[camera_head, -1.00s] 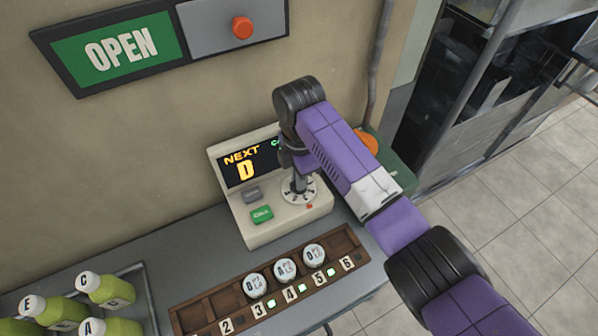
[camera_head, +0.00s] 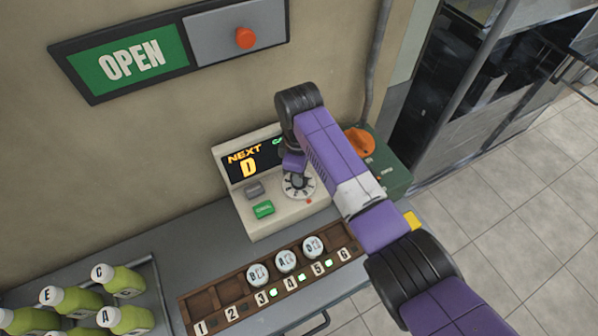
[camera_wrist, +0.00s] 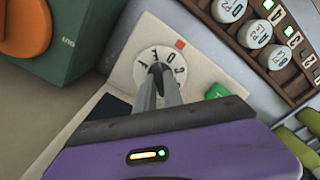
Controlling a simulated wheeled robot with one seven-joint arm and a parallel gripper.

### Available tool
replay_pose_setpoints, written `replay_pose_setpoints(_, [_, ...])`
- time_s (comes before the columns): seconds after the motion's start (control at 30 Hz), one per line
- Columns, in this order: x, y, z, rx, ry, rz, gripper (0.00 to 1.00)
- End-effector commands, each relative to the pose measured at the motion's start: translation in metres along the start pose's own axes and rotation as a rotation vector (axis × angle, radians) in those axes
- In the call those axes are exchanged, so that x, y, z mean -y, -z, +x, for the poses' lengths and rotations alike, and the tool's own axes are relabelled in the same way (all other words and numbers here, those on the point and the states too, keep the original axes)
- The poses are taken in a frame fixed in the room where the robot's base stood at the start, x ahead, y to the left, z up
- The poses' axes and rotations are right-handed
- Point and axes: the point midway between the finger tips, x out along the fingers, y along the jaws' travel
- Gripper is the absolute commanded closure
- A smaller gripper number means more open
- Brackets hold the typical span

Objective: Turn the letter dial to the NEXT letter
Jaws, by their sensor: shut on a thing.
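The letter dial (camera_head: 299,187) is a round white disc with dark letters on the sloped face of a cream console (camera_head: 282,222). In the wrist view the dial (camera_wrist: 146,62) has a red mark (camera_wrist: 180,44) beside its rim. A letter that looks like D is near that mark, but the fingers hide part of the disc. The knob is mostly hidden.
A grey button (camera_head: 254,190) and a green button (camera_head: 263,209) lie left of the dial. A wooden rack (camera_head: 225,317) with several numbered slots and three lettered lids stands in front. A green box with an orange knob (camera_head: 359,142) stands close on the right. Green-filled bottles (camera_head: 115,281) stand lower left.

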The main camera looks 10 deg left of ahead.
Motion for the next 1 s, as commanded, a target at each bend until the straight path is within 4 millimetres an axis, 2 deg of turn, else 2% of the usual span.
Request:
replay_pose_setpoints(0.6, [-0.0005, 0.0004, -0.0011, 0.0, -0.001, 0.041, 1.0])
replay_pose_setpoints(0.63, [-0.0005, 0.0003, -0.0012, 0.0, -0.001, 0.041, 0.84])
replay_pose_setpoints(0.73, [-0.0005, 0.0003, -0.001, 0.0, -0.001, 0.041, 0.66])
replay_pose_setpoints(1.0, [-0.0003, 0.0001, -0.0005, 0.0, -0.001, 0.041, 0.66])
